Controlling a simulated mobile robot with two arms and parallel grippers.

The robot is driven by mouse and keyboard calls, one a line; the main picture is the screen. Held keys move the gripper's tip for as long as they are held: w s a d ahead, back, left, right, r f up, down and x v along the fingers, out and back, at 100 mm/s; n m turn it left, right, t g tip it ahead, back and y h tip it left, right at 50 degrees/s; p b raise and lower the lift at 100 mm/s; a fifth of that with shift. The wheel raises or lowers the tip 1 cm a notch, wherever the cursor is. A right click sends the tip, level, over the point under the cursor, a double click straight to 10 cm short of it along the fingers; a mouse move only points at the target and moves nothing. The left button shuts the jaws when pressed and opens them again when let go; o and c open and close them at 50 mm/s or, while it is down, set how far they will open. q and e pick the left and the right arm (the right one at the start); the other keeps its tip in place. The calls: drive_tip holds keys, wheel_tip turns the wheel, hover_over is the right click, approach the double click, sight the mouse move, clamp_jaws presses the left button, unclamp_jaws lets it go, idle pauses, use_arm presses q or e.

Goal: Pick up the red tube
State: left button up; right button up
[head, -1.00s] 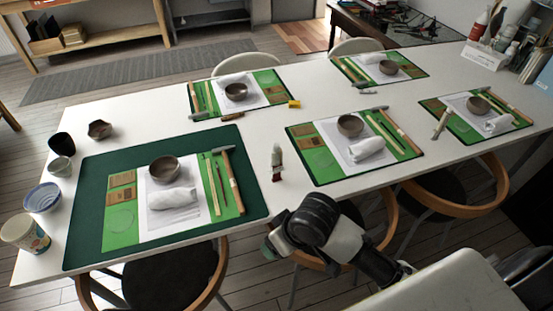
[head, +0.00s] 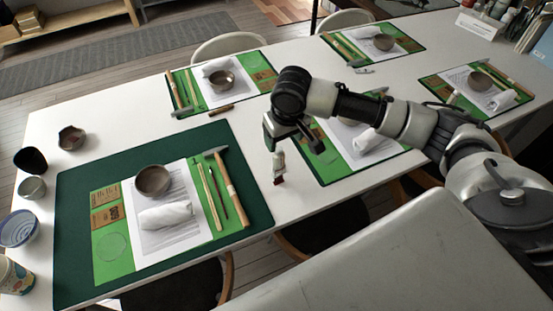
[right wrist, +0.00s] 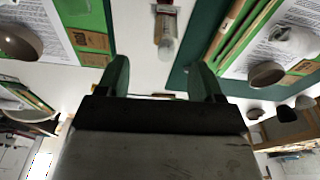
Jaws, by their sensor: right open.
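The red tube (head: 278,167) is a small clear and pale tube with a dark red end. It is on the bare white table between the dark green mat and the middle place setting. It also shows in the right wrist view (right wrist: 165,32), at the top centre beyond the fingertips. My right gripper (head: 291,137) is above and close to the tube in the head view and partly overlaps it. In the right wrist view its two fingers (right wrist: 161,80) are wide apart with nothing between them. My left gripper is not in view.
The dark green mat (head: 75,225) holds papers, a brown bowl (head: 153,180), a white wrapped roll (head: 166,215) and tools. Other place settings lie on the white table (head: 110,120). Several cups and bowls stand at the left edge. My right arm partly hides the middle setting.

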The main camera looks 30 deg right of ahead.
sight(281, 147)
wheel_tip(281, 147, down, 2)
drive_tip(key=shift+w+f, duration=0.15)
drive_tip(key=shift+f, duration=0.1)
drive_tip(key=shift+w+f, duration=0.15)
drive_tip(key=shift+f, duration=0.15)
drive_tip(key=shift+w+a+f, duration=0.1)
drive_tip(key=shift+a+f, duration=0.05)
drive_tip(key=shift+f, duration=0.2)
drive_tip(key=f, duration=0.3)
drive_tip(key=shift+w+a+f+p, duration=0.1)
drive_tip(key=shift+a+f+p, duration=0.15)
drive_tip(key=shift+p, duration=0.1)
drive_tip(key=shift+w+f, duration=0.1)
drive_tip(key=shift+f, duration=0.4)
drive_tip(key=c, duration=1)
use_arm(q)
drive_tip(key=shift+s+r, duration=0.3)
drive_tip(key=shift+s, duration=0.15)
